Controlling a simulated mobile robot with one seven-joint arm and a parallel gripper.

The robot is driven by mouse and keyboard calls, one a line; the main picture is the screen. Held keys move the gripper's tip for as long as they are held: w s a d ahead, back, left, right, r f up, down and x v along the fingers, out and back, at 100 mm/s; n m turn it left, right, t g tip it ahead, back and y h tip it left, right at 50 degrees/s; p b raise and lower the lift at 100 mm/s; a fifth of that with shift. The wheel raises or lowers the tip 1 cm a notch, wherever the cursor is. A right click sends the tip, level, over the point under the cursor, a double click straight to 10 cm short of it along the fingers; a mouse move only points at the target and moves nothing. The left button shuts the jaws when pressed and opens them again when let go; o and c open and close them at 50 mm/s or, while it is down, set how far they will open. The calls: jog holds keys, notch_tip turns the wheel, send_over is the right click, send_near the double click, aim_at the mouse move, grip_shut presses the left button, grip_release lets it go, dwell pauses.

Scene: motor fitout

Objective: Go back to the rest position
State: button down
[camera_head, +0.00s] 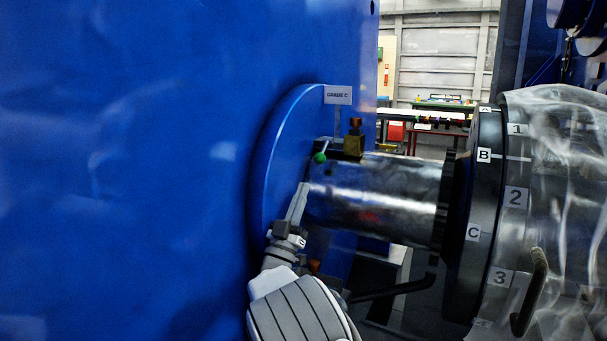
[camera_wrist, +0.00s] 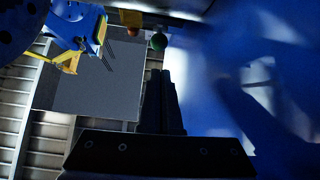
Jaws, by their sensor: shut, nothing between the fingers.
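My gripper (camera_head: 303,190) is shut and empty. In the head view its slim fingers point up beside the left end of the bare metal shaft (camera_head: 385,195), close to the blue round flange (camera_head: 285,150). I cannot tell whether it touches either. Just above the fingertips is a small green ball (camera_head: 320,157) on a short lever.
A large blue housing (camera_head: 120,170) fills the left. A brass fitting (camera_head: 354,145) sits above the shaft. A dark coupling disc (camera_head: 475,210) marked A, B, C and a plastic-wrapped body (camera_head: 570,200) stand at right. A label (camera_head: 338,95) reads GRADE C. A workbench (camera_head: 425,115) stands behind.

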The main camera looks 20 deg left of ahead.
jog(key=shift+s+f, duration=0.15)
jog(key=shift+f, duration=0.25)
jog(key=w+d+r+n+g+y, duration=0.1)
jog(key=w+d+r+g+y, duration=0.15)
jog(key=d, duration=0.35)
jog(key=w+d+r+g+y, duration=0.1)
jog(key=w+d+r+g, duration=0.25)
jog(key=d, duration=0.25)
jog(key=s+d+r+g+y, duration=0.2)
jog(key=s+d+g, duration=0.2)
jog(key=d, duration=0.5)
jog(key=s+d+f+g+h, duration=0.1)
jog(key=s+d+f+g, duration=0.4)
jog(key=s, duration=0.8)
jog(key=s+d+f+m+g+h+p, duration=0.15)
jog(key=s+d+f, duration=0.45)
jog(key=s, duration=0.7)
jog(key=s+d+f+n+g+b, duration=0.1)
jog(key=s+d+f+g, duration=0.35)
jog(key=s, duration=0.85)
notch_tip(320, 180, up, 25)
jog(key=d+p, duration=0.2)
jog(key=p, duration=2.1)
jog(key=shift+d+f+p, duration=0.2)
jog(key=shift+d+p, duration=0.05)
jog(key=shift+p, duration=0.1)
jog(key=shift+m, duration=0.25)
